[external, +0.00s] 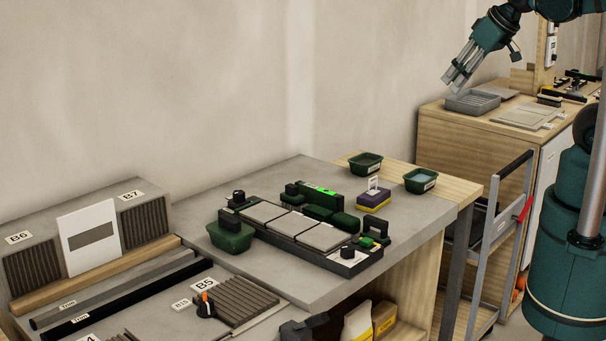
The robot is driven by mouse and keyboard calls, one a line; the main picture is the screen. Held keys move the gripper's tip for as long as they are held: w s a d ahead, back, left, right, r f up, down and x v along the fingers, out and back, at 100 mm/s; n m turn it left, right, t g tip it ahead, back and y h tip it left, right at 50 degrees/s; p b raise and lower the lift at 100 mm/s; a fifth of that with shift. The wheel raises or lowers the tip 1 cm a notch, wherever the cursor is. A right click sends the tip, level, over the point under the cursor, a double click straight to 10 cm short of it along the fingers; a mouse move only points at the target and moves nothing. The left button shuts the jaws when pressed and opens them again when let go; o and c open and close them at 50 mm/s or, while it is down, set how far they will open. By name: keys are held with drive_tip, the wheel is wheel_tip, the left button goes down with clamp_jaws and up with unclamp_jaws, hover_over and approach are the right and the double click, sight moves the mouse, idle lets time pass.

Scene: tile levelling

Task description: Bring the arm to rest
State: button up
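My gripper (459,79) is at the upper right, at the end of my dark green arm (494,30). Its grey fingers point down and to the left, in the air in front of the wall and near the grey tray on the far wooden cabinet. Nothing clearly shows between the fingers. The fingers look close together, but the view is too small to tell whether they are open or shut. My arm's lower part (560,255) stands at the right edge.
A grey workbench (400,240) holds a black frame with grey tiles (322,237) and green tools. Two green tubs (420,180) stand at its back right. A metal cart (486,240) stands beside the cabinet (455,150), which bears the grey tray (472,102). The wall lies behind.

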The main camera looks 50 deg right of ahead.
wheel_tip(320, 180, down, 7)
drive_tip(key=b, duration=0.7)
drive_tip(key=shift+f, duration=0.2)
idle(0.8)
